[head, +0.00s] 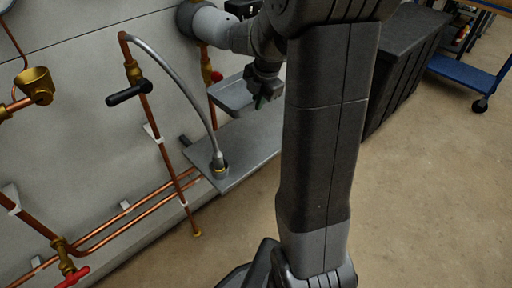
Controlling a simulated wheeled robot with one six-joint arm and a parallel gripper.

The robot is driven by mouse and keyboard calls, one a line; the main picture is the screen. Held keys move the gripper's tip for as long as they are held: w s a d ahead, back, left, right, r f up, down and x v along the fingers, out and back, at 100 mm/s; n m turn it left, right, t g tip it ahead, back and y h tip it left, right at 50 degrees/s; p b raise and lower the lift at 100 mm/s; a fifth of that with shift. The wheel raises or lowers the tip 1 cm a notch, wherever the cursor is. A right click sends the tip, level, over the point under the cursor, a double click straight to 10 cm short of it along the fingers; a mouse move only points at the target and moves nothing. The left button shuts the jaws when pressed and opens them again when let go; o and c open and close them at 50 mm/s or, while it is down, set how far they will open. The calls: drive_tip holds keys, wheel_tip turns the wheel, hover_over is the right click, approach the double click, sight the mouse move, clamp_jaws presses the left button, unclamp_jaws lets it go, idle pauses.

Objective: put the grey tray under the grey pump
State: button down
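The grey tray (232,96) is a shallow rectangular pan in the upper middle of the head view. It appears raised above a grey ledge, close to the wall. My gripper (263,101) is at the tray's near right rim and appears shut on it; the fingertips are small and partly hidden.
A grey ledge (252,146) lies below the tray, with a grey hose (188,82) ending on it. Copper pipes and a black-handled valve (130,93) line the wall at left. A dark bin (402,65) and blue cart (465,72) stand at right. Floor between is clear.

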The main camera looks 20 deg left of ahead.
sight(256, 151)
drive_tip(key=d+b+x, duration=0.1)
drive_tip(key=x, duration=0.5)
drive_tip(key=s+d+b+x, duration=0.1)
drive_tip(key=x, duration=0.5)
drive_tip(key=d+f+b+x, duration=0.1)
drive_tip(key=d+x, duration=0.1)
drive_tip(key=x, duration=0.4)
drive_tip(key=shift+s, duration=0.3)
drive_tip(key=c, duration=2)
unclamp_jaws()
drive_tip(key=shift+f+b, duration=0.15)
drive_tip(key=shift+b, duration=0.25)
drive_tip(key=shift+c, duration=0.2)
drive_tip(key=o, duration=0.4)
drive_tip(key=p+v, duration=0.2)
drive_tip(key=v, duration=1)
drive_tip(key=shift+r+p, duration=0.2)
drive_tip(key=shift+p, duration=0.2)
